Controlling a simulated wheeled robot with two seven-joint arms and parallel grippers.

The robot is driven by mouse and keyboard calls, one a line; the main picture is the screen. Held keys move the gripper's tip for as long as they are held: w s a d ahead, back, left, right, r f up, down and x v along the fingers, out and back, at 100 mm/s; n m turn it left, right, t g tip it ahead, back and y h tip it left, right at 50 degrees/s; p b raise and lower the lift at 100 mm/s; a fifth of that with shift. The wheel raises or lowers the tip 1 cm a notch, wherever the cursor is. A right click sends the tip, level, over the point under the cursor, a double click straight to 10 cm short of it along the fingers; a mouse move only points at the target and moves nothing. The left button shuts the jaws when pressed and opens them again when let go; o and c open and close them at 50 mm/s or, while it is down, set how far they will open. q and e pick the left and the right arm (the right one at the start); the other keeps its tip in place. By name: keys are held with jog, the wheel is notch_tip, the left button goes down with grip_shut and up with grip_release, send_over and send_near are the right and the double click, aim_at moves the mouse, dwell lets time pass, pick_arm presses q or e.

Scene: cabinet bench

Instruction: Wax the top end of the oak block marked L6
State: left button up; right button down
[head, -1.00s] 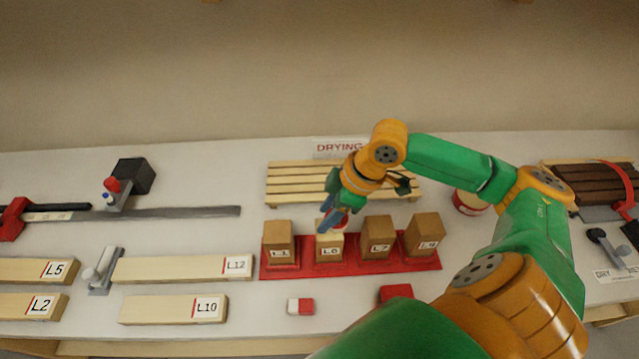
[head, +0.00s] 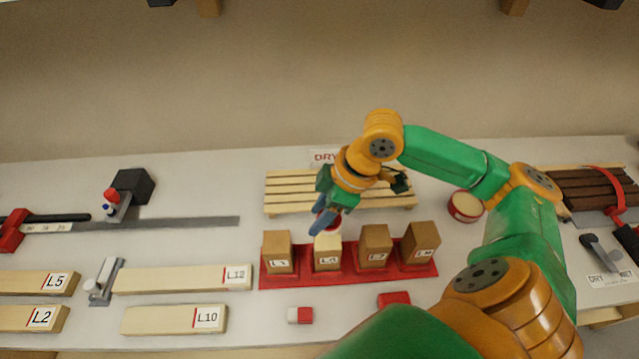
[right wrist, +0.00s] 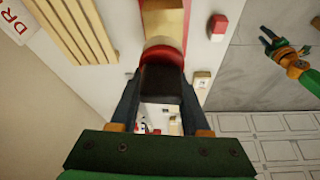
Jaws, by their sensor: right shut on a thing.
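The oak block marked L6 (head: 327,256) stands upright in a red rack (head: 345,279), second from the left. Its top looks paler than its neighbours' tops. My right gripper (head: 320,226) is just above and behind that block, shut on a dark-handled applicator with a red rim (right wrist: 163,55). The applicator's face is turned toward the block, which shows as pale wood (right wrist: 165,20) in the right wrist view; I cannot tell if they touch.
Blocks L1 (head: 277,254), L7 (head: 375,248) and another (head: 420,246) share the rack closely. A slatted drying rack (head: 290,193) lies behind. A red-and-white piece (head: 300,315) and a red piece (head: 394,299) lie in front. Labelled boards (head: 180,278) lie left.

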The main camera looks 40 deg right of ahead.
jog(key=shift+r, duration=0.4)
jog(key=shift+r, duration=1.5)
